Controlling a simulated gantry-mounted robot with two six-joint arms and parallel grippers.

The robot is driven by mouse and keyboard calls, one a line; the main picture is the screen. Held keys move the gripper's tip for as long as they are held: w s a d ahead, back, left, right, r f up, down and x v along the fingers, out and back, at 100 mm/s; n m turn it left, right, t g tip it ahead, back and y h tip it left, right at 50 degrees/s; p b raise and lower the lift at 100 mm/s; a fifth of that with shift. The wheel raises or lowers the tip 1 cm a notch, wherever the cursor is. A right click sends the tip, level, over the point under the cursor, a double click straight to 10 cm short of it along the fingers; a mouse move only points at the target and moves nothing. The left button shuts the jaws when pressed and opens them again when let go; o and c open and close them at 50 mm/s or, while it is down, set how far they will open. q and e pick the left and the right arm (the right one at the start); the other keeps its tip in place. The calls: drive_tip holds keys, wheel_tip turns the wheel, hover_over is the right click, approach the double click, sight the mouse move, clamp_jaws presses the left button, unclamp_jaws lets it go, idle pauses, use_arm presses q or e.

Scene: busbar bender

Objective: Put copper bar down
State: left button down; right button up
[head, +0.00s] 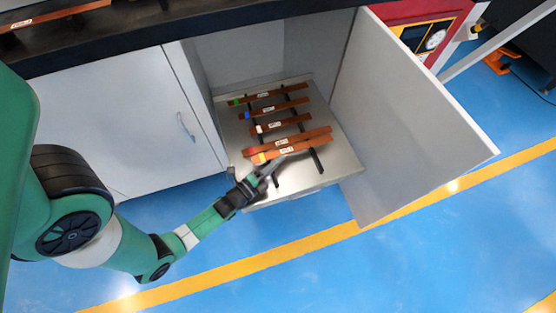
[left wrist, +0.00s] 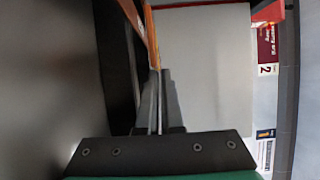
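Several copper bars lie side by side on two dark rails on the metal pull-out shelf (head: 335,163) of an open cabinet. The frontmost copper bar (head: 289,151), with a yellow end mark, is very close to the red-marked bar (head: 300,139) behind it. My left gripper (head: 272,166) is at the front edge of this bar. In the left wrist view, the left gripper's fingers (left wrist: 158,74) are nearly together, with the orange-brown bar (left wrist: 152,36) between their tips. Whether the bar rests on the rails is hard to tell. My right gripper is not in view.
The open cabinet door (head: 400,130) stands to the right of the shelf. A closed white door (head: 110,120) is to the left. The dark worktop (head: 180,28) runs above. Blue floor (head: 330,270) in front is clear.

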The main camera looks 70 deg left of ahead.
use_arm(q)
drive_tip(key=shift+f, duration=0.25)
drive_tip(key=c, duration=1.3)
unclamp_jaws()
drive_tip(key=shift+c, duration=0.2)
drive_tip(key=shift+r, duration=0.25)
drive_tip(key=shift+s+d+r+p, duration=0.25)
drive_tip(key=shift+s+p, duration=0.05)
drive_tip(key=shift+s, duration=0.2)
drive_tip(key=shift+s+d+r+p, duration=0.25)
drive_tip(key=shift+s+p, duration=0.05)
drive_tip(key=shift+s, duration=0.2)
drive_tip(key=p+v, duration=0.2)
drive_tip(key=v, duration=0.6)
drive_tip(key=shift+s+a, duration=0.1)
drive_tip(key=shift+s, duration=0.15)
drive_tip(key=shift+s+d+f+p, duration=0.1)
drive_tip(key=shift+s+d+p, duration=0.2)
drive_tip(key=shift+p, duration=0.1)
drive_tip(key=shift+s+d+f, duration=0.1)
drive_tip(key=shift+s+d, duration=0.15)
